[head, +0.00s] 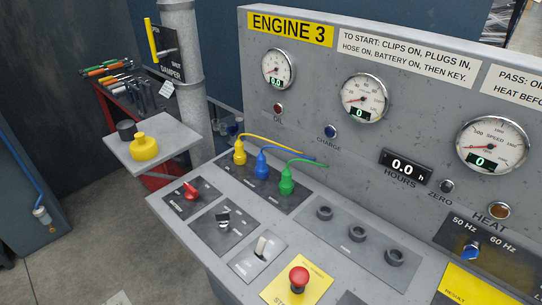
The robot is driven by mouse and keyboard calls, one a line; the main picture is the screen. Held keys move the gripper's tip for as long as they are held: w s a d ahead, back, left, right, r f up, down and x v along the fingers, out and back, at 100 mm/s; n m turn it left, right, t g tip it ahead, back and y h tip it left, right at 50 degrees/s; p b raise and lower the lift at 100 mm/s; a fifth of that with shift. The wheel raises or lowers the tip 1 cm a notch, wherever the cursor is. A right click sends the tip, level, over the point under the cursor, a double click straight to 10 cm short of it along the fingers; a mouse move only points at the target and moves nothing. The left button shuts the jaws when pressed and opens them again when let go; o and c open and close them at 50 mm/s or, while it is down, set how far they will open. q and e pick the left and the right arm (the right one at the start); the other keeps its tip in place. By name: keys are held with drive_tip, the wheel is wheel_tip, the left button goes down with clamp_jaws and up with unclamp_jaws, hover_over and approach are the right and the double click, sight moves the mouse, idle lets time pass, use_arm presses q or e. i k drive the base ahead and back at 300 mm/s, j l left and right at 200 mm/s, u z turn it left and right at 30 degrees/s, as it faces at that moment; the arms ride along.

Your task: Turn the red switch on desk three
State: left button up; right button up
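The desk under the yellow ENGINE 3 label (290,29) fills the middle and right of the head view. A red switch (191,190) sits on a dark plate at the desk's front left corner. Its red handle lies at a slant across the plate; the plate's lettering is too small to read. A red mushroom button (299,279) on a yellow plate stands nearer the bottom of the view. Neither of my grippers shows in the view.
Yellow, blue and green plugs with cables (262,165) stand behind the switch. A black key-like knob (223,217) and a pale toggle (261,246) lie to its right. A small shelf (182,148) with a yellow cap adjoins the left, before a grey pipe (183,70).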

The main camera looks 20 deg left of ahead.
sight(191, 194)
drive_tip(key=k+l+u, duration=0.1)
drive_tip(key=u, duration=0.95)
drive_tip(key=k+j, duration=0.05)
